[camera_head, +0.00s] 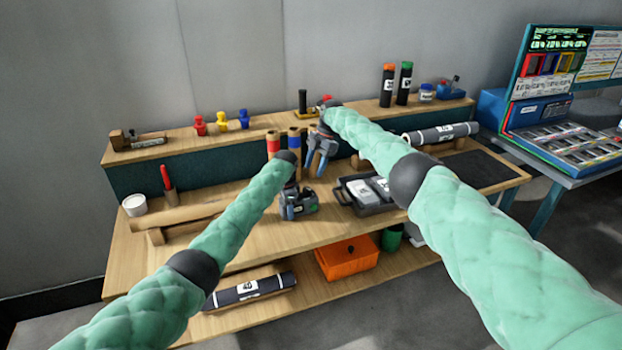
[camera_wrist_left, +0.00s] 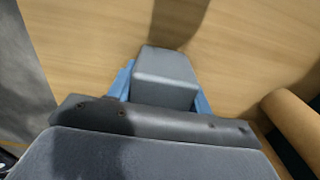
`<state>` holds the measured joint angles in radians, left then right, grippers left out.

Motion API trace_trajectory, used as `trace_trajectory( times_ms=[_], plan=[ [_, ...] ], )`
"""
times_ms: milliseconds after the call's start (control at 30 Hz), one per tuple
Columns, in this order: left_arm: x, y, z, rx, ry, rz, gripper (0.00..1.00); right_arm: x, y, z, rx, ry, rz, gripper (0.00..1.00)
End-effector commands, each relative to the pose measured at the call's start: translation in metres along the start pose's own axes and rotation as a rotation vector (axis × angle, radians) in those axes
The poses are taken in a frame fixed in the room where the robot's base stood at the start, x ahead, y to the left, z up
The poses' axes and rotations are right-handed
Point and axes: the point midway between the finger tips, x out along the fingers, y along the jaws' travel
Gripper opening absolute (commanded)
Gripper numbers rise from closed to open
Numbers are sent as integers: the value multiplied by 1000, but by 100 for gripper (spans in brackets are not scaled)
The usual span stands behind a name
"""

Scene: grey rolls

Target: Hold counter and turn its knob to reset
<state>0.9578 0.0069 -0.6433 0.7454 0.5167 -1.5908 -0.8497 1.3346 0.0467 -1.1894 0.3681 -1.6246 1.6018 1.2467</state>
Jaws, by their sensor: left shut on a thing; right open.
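My left gripper (camera_head: 298,212) is low over the middle of the workbench. In the left wrist view, its blue fingers (camera_wrist_left: 163,88) are shut on both sides of a small grey block (camera_wrist_left: 165,75), which appears to be the counter. The block is close above the wood or on it; I cannot tell which. Its knob is not visible. In the head view the counter is mostly hidden by the gripper. My right gripper (camera_head: 317,160) is open and empty, with its blue fingers pointing down, above and slightly right of the left one.
A black tray with pale boxes (camera_head: 362,191) lies right of the left gripper. Upright rolls (camera_head: 273,144) stand behind the grippers. A wooden rail (camera_head: 185,215) and white cup (camera_head: 134,204) are at left. An orange bin (camera_head: 347,258) sits on the lower shelf.

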Motion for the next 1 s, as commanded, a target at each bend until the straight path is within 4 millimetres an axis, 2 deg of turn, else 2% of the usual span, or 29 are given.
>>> trace_trajectory(
  times_ms=[133,333,767,1000],
  plan=[
    [0,0,0,0,0,0,19,-23,0,0,1,0,0,52],
    [0,0,0,0,0,0,19,-37,0,0,1,0,-1,52],
    [0,0,0,0,0,0,19,-38,0,1,7,-1,1,52],
    [0,0,0,0,0,0,19,-32,-3,5,135,-22,40,52]
  ],
)
